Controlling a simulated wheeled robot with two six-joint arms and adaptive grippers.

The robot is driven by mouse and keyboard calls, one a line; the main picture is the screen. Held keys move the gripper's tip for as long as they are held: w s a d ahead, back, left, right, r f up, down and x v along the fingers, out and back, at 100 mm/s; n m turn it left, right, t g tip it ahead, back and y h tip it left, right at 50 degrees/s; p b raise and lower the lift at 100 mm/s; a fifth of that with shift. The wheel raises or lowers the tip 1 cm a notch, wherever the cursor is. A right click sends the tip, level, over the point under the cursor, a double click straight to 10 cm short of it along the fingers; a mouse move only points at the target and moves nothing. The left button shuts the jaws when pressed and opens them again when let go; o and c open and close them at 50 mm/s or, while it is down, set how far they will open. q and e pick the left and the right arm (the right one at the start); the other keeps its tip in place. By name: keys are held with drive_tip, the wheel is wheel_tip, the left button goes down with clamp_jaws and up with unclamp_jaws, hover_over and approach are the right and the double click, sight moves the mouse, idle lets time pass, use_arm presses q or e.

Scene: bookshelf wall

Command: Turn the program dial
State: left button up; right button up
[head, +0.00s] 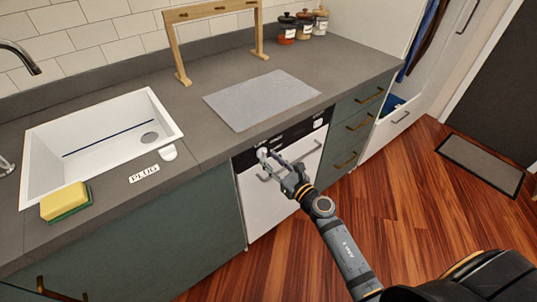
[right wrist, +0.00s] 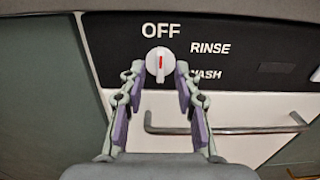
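The program dial (right wrist: 160,62) is a small white knob with a red mark, on the black control panel (right wrist: 108,45) of the white dishwasher (head: 262,208). The red mark points up toward the word OFF; RINSE and WASH are printed to the right. In the head view the dial (head: 262,153) sits at the panel's left end. My right gripper (right wrist: 160,72) is open, with one fingertip on each side of the dial; I cannot tell whether they touch it. It also shows in the head view (head: 270,158) in front of the panel. My left gripper is not in view.
The dishwasher's bar handle (right wrist: 225,130) lies just below and right of the dial. The grey counter edge overhangs the panel. A sink (head: 95,140), a sponge (head: 65,201) and a grey mat (head: 260,98) are on the counter.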

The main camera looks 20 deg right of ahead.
drive_tip(key=shift+x, duration=0.95)
drive_tip(key=shift+d, duration=0.1)
clamp_jaws()
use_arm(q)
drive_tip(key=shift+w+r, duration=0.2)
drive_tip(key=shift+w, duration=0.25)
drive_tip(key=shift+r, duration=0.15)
use_arm(e)
drive_tip(key=shift+m, duration=0.3)
use_arm(q)
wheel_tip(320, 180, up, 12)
drive_tip(key=p, duration=1.2)
use_arm(e)
drive_tip(key=shift+d+f+m, duration=0.1)
drive_tip(key=shift+f+m, duration=0.1)
drive_tip(key=shift+m, duration=5.65)
drive_tip(key=shift+d+f+m, duration=0.1)
drive_tip(key=shift+f+m, duration=0.05)
drive_tip(key=shift+m, duration=5.7)
